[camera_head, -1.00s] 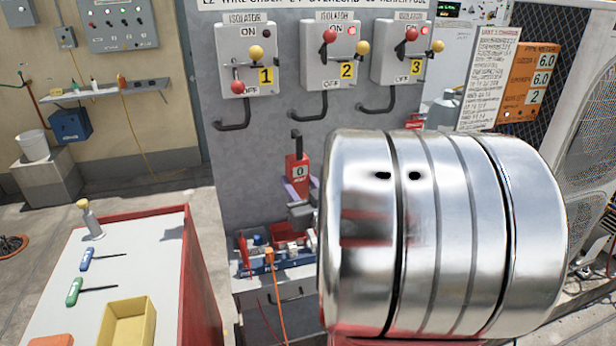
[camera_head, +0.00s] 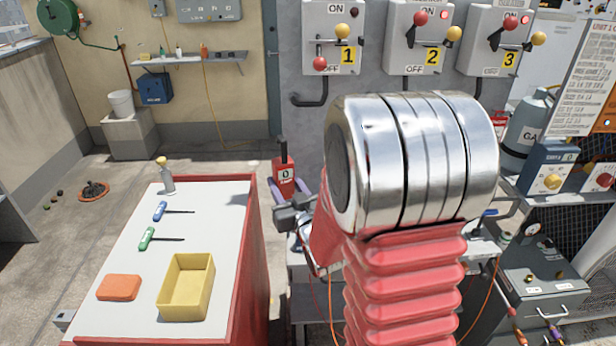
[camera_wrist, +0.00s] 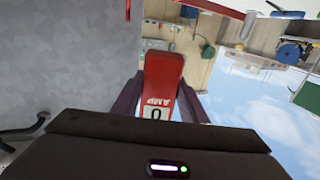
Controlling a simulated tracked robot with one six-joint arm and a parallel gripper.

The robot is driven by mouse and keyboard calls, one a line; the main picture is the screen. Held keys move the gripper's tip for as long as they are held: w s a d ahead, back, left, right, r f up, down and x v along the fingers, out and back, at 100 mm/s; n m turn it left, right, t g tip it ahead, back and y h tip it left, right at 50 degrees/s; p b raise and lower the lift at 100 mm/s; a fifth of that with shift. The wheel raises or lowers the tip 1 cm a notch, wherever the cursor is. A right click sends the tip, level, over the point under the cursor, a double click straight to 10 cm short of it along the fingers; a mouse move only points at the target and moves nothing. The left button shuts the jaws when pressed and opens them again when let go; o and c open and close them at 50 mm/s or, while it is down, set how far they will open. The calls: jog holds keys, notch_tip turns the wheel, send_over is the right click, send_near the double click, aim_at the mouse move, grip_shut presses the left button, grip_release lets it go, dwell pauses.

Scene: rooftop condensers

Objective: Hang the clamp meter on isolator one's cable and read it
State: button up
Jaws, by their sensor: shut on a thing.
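The red clamp meter (camera_head: 286,177) is held upright in my gripper (camera_head: 283,190), its dark upper part pointing up and its display reading 0. In the wrist view the meter (camera_wrist: 162,85) sits between both fingers, with "0 AMP" upside down. Isolator one (camera_head: 331,38) is on the grey panel, above and right of the meter. Its red knob is low, its yellow knob high. Its black cable (camera_head: 311,99) bends out below the box; the meter is apart from it, lower and slightly left. My arm hides part of the panel below.
Isolator two (camera_head: 418,38) and isolator three (camera_head: 494,40) have red lamps lit. A gas cylinder (camera_head: 527,128) stands at right.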

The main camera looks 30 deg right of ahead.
jog(key=w+a+f+n+y, duration=0.1)
jog(key=w+a+f, duration=0.1)
jog(key=a, duration=0.6)
jog(key=w+a+f+y, duration=0.1)
jog(key=a+f, duration=0.4)
jog(key=a, duration=0.3)
jog(key=shift+w+a+n+y, duration=0.3)
jog(key=shift+w+n+y, duration=0.1)
jog(key=shift+s, duration=0.1)
